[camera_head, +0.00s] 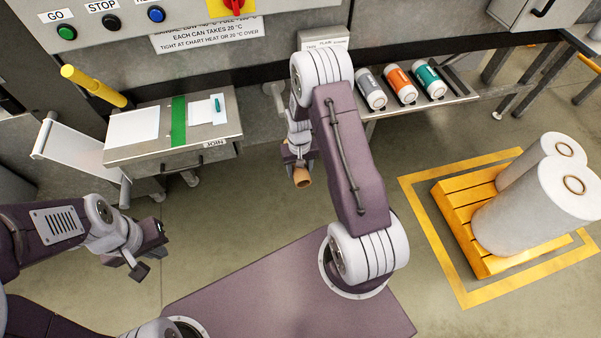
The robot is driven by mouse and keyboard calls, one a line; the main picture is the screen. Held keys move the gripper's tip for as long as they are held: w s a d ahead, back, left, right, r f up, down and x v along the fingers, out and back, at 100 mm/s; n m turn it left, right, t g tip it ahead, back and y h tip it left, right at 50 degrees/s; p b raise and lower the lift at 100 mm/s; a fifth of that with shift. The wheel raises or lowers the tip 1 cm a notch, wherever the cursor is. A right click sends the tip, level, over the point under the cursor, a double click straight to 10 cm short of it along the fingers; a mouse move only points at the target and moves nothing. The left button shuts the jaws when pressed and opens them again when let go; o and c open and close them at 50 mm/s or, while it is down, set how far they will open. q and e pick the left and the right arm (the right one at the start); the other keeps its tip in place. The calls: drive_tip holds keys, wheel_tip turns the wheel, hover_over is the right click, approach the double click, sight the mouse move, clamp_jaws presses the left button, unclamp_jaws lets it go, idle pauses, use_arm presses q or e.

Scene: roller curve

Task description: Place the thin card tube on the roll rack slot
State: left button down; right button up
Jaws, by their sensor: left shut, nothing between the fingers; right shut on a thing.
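The card tube (302,178) is a short tan-brown cylinder with an open end facing the camera. My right gripper (300,166) is shut on it and holds it over the floor, right of the steel cart. Much of the tube is hidden behind the gripper. My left gripper (150,256) is shut and empty at the left, over the floor in front of the cart. I cannot tell which part is the roll rack slot.
The steel cart (215,140) carries white sheets, a green strip and a pen. A steel shelf (445,99) holds grey, orange and teal canisters. A yellow pallet (455,215) bears two large white rolls. A yellow post (93,85) stands behind the cart. Floor between cart and pallet is clear.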

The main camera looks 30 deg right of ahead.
drive_tip(key=shift+w+d+f, duration=0.1)
drive_tip(key=shift+w+d, duration=0.1)
drive_tip(key=shift+w, duration=0.35)
drive_tip(key=shift+s+a+r, duration=0.1)
drive_tip(key=shift+s+r, duration=0.05)
drive_tip(key=shift+r, duration=0.05)
drive_tip(key=shift+f, duration=0.1)
